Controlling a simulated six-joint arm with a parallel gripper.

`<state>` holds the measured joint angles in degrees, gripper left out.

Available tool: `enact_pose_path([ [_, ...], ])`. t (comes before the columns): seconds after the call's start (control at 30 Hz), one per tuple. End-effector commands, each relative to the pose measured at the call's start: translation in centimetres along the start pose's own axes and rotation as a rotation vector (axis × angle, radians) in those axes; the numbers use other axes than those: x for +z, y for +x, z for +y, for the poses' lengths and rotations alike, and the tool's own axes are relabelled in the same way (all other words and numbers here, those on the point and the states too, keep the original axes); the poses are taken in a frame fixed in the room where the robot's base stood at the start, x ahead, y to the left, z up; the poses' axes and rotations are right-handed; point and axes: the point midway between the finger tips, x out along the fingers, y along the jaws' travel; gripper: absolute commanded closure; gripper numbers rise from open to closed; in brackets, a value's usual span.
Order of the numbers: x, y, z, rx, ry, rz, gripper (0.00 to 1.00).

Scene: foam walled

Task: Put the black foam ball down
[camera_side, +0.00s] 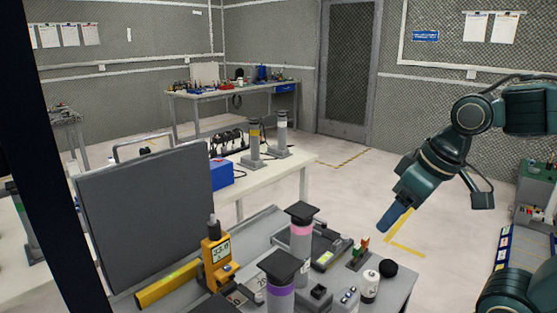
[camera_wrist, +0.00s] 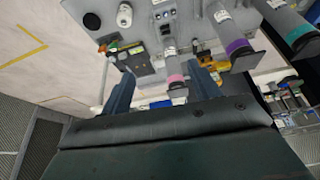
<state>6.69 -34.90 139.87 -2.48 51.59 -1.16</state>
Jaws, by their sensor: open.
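The black foam ball (camera_side: 388,267) rests on the right corner of the grey work table (camera_side: 398,290), beside a white cylinder (camera_side: 370,286). The ball also shows at the upper left of the wrist view (camera_wrist: 92,21), near the table's edge. My gripper (camera_side: 386,226) is in the air above and beyond the ball in the side view, apart from it. In the wrist view its two fingers (camera_wrist: 160,90) are spread wide with nothing held between them.
Posts with pink (camera_side: 301,232) and purple (camera_side: 280,285) bands stand on the table. A yellow meter (camera_side: 217,262) and a dark panel (camera_side: 150,215) are at its left. A white table (camera_side: 205,185) with a blue box (camera_side: 221,174) stands behind.

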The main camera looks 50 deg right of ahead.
Motion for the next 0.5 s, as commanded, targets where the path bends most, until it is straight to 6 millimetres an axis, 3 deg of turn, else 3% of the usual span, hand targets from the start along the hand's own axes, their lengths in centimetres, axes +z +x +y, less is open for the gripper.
enact_pose_path([
  [0.2, 1.8, -1.1, -1.2, -0.018, -0.045, 0.069, 0.38],
  [0.5, 2.2, -1.3, -1.4, -0.022, -0.052, 0.082, 0.38],
])
